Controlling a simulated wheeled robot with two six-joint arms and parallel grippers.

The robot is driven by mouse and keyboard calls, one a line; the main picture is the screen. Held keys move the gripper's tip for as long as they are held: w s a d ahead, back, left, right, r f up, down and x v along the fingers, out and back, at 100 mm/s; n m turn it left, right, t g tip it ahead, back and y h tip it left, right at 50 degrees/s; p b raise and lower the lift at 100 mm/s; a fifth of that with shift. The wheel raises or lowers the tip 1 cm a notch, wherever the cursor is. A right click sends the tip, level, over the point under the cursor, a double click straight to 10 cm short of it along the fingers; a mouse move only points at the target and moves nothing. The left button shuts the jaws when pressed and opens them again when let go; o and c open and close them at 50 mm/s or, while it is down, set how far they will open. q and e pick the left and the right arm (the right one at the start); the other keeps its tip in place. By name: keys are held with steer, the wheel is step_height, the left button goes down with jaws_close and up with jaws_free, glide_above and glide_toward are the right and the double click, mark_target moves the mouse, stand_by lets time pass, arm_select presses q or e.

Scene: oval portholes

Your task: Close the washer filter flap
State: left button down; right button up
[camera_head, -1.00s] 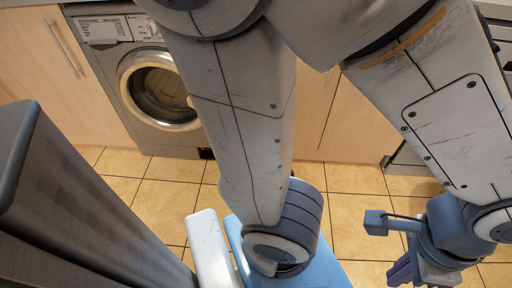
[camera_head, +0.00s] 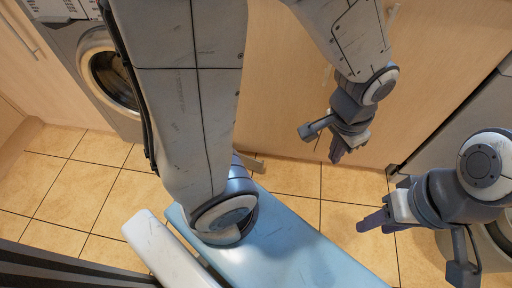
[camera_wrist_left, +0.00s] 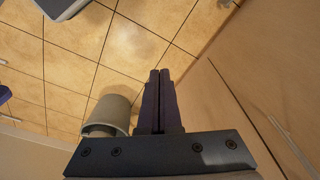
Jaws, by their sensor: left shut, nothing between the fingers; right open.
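The washer (camera_head: 75,45) stands at the upper left of the head view, with its round door (camera_head: 108,75) shut. My arm covers its lower right front, and I cannot make out the filter flap in either current view. My left gripper (camera_head: 336,157) is shut and empty, pointing down in front of the wooden cabinet fronts, well to the right of the washer. In the left wrist view its fingers (camera_wrist_left: 160,75) are together over the tiled floor. My right gripper (camera_head: 370,221) is open and empty, further right and nearer, above the floor.
Wooden cabinet fronts (camera_head: 285,100) line the back, close to my left gripper. A grey appliance (camera_head: 455,125) stands at the right. A grey bin-like container (camera_wrist_left: 110,113) sits on the floor in the left wrist view. Tiled floor (camera_head: 75,185) is clear at the left.

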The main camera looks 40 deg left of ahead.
arm_select(q)
steer(key=w+a+f+n+b, duration=0.1)
steer(key=w+a+f+b, duration=0.1)
steer(key=w+a+f, duration=0.4)
steer(key=w+a+f+n+b, duration=0.2)
steer(key=a+f+b, duration=0.15)
steer(key=f, duration=0.45)
steer(key=s+a+f+n+t+y+b, duration=0.15)
steer(key=a+f+n+b, duration=0.5)
steer(key=a+f, duration=1.7)
steer(key=w+f+m+b, duration=0.1)
steer(key=w+f+b, duration=0.2)
steer(key=f+b, duration=0.4)
step_height(320, 180, down, 3)
steer(key=shift+w+d+f+t, duration=0.1)
steer(key=shift+w+d+t, duration=0.25)
steer(key=shift+d, duration=0.1)
arm_select(e)
step_height(320, 180, down, 22)
steer(key=shift+r, duration=0.15)
arm_select(q)
steer(key=shift+m, duration=0.35)
arm_select(e)
steer(key=shift+a+r, duration=0.1)
steer(key=shift+a, duration=0.05)
